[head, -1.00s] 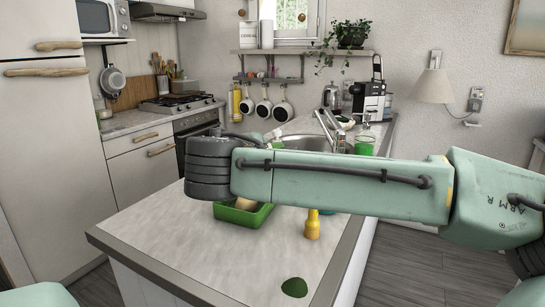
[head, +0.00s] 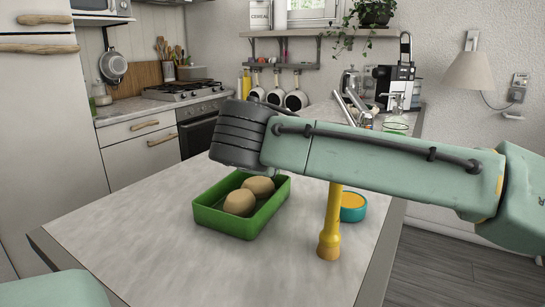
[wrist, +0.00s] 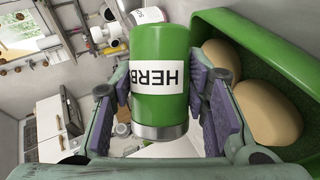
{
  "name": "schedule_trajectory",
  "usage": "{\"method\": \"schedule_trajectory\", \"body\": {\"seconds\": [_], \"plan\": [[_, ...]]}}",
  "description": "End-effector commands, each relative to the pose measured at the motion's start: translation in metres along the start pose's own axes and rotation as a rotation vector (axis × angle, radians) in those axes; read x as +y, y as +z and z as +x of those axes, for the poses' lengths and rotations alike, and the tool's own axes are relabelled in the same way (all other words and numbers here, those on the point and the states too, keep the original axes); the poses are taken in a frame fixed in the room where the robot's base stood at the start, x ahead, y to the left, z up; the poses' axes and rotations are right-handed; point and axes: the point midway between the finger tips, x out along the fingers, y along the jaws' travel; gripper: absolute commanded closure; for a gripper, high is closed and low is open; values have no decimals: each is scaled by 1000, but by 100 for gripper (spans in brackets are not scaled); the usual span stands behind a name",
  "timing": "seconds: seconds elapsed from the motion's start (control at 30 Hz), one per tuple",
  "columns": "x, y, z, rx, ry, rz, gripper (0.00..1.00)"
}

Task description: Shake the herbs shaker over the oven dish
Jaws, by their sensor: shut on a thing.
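The herbs shaker (wrist: 160,100), a green cylinder with a white label reading part of "HERBS" and a metal-coloured rim at the lower end in the picture, is between the finger pads of my gripper (wrist: 160,108) in the wrist view. My gripper is shut on it. The green oven dish (head: 240,222) stands on the counter in the head view with two tan, potato-like pieces in it. In the wrist view the dish (wrist: 250,60) lies right beside the shaker on the right. My arm hides the gripper and shaker in the head view.
A tall yellow mill (head: 330,232) stands upright right of the dish. A teal bowl (head: 353,208) with yellow contents is behind it. The counter (head: 130,225) is clear left of and in front of the dish. A coffee machine (head: 392,85) stands at the back right.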

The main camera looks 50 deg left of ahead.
Motion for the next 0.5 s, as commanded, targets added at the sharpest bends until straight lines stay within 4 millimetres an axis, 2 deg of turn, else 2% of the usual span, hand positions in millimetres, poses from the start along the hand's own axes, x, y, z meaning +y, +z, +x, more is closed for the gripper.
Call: {"method": "schedule_trajectory", "body": {"seconds": [0.17, 0.2, 0.5], "plan": [[-5, -3, 1, 162, -162, 390, 89], [-4, -10, -2, 191, -187, 436, 89], [-7, -30, -10, 347, -344, 792, 89]]}}
